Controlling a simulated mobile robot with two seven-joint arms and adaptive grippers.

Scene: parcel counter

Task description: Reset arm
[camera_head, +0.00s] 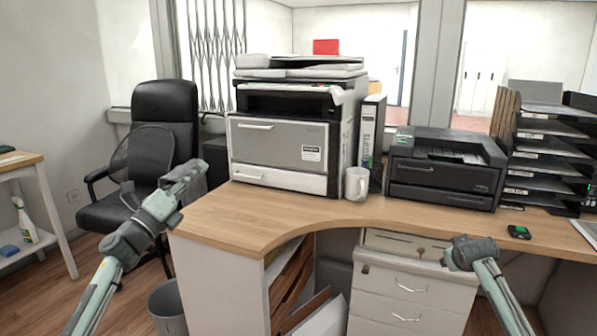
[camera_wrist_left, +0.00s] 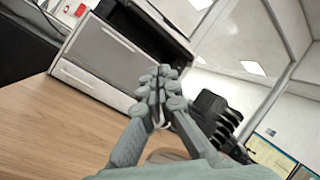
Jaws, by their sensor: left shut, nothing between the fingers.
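My left gripper (camera_head: 192,176) is raised at the left end of the wooden desk (camera_head: 240,220), in front of the black office chair. Its fingers are together with nothing between them; the left wrist view shows the closed fingertips (camera_wrist_left: 158,80) over the desk top, with the printer beyond. My right arm comes in from the lower right. Its end (camera_head: 468,252) is in front of the drawer unit, and its fingers cannot be made out.
A large printer (camera_head: 282,155), a white mug (camera_head: 356,184), a binder (camera_head: 371,135), a black printer (camera_head: 445,170) and stacked paper trays (camera_head: 540,150) stand on the desk. A bin (camera_head: 168,305) is below, an office chair (camera_head: 165,110) at left. The desk's front left is clear.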

